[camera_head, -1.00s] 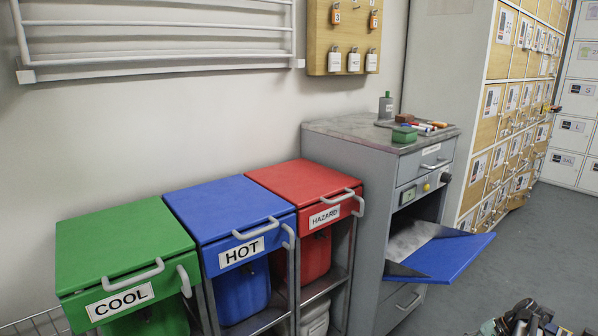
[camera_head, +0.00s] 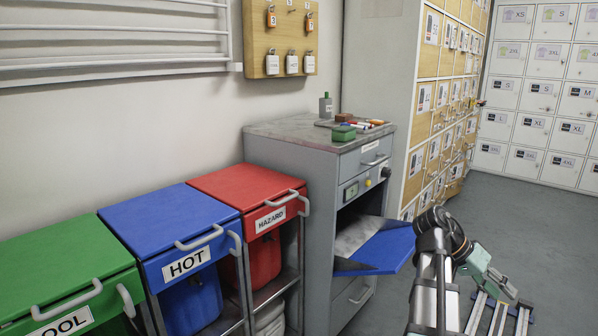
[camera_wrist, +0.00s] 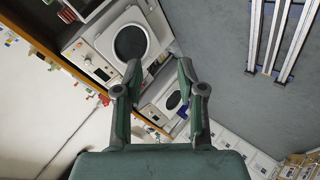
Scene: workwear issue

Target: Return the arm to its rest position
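My arm (camera_head: 436,270) rises at the lower right of the head view and bends over at a dark joint. A green part of it slants down to the right over the floor, and I cannot make out the fingers there. In the wrist view my gripper (camera_wrist: 159,67) is open, its two dark green fingers spread apart with nothing between them. Nothing appears to touch the fingers.
A grey cabinet (camera_head: 290,170) has its blue flap (camera_head: 389,249) open beside my arm. Green, blue (camera_head: 170,222) and red (camera_head: 243,192) lidded bins stand left. Lockers (camera_head: 535,90) line the back. The wrist view shows front-loading machines (camera_wrist: 125,40).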

